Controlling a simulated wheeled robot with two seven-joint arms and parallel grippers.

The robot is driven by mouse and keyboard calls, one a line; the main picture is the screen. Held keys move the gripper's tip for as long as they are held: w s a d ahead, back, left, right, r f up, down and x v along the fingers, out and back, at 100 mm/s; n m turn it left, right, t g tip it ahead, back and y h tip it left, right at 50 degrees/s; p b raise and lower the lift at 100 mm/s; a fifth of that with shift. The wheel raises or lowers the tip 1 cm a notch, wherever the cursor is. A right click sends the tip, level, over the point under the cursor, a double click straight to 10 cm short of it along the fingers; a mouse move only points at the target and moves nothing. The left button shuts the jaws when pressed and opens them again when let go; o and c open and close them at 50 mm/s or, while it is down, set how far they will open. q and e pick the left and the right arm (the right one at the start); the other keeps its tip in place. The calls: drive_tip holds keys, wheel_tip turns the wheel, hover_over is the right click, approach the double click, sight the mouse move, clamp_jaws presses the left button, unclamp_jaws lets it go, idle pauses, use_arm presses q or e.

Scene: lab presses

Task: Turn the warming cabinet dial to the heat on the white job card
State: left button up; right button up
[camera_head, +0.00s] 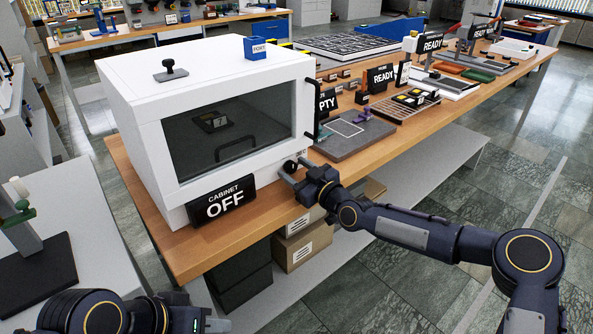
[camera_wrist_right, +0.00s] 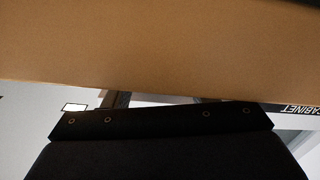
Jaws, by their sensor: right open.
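The white warming cabinet (camera_head: 225,62) stands on the wooden bench, its glass door shut. Its dial (camera_head: 290,166) is a small dark knob low at the front right corner. My right gripper (camera_head: 293,176) is open at the dial, with its fingers close around or beside it; I cannot tell if they touch. The dial's setting is too small to read. The cabinet sign (camera_head: 223,202) reads "CABINET OFF" and shows partly, upside down, in the wrist view (camera_wrist_right: 299,108). My left gripper (camera_head: 212,325) is low at the bottom edge, its fingers unclear. I cannot pick out the white job card for certain.
The wooden bench (camera_head: 350,160) runs back to the right, with a grey mat, trays and "READY" signs on it. A blue holder (camera_head: 257,49) and a black stamp (camera_head: 171,70) sit on the cabinet top. Cardboard boxes (camera_head: 302,245) lie beneath the bench.

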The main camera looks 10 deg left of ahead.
drive_tip(key=c, duration=1)
drive_tip(key=shift+o, duration=0.2)
drive_tip(key=shift+f+b, duration=0.15)
drive_tip(key=shift+b, duration=0.25)
drive_tip(key=m+b, duration=0.2)
drive_tip(key=b, duration=0.2)
drive_tip(key=shift+f+m, duration=0.15)
drive_tip(key=shift+m, duration=0.25)
drive_tip(key=shift+r+m+b, duration=0.2)
drive_tip(key=shift+m+b, duration=0.15)
drive_tip(key=shift+m, duration=0.35)
drive_tip(key=shift+r, duration=0.1)
drive_tip(key=o, duration=1)
drive_tip(key=shift+c, duration=0.2)
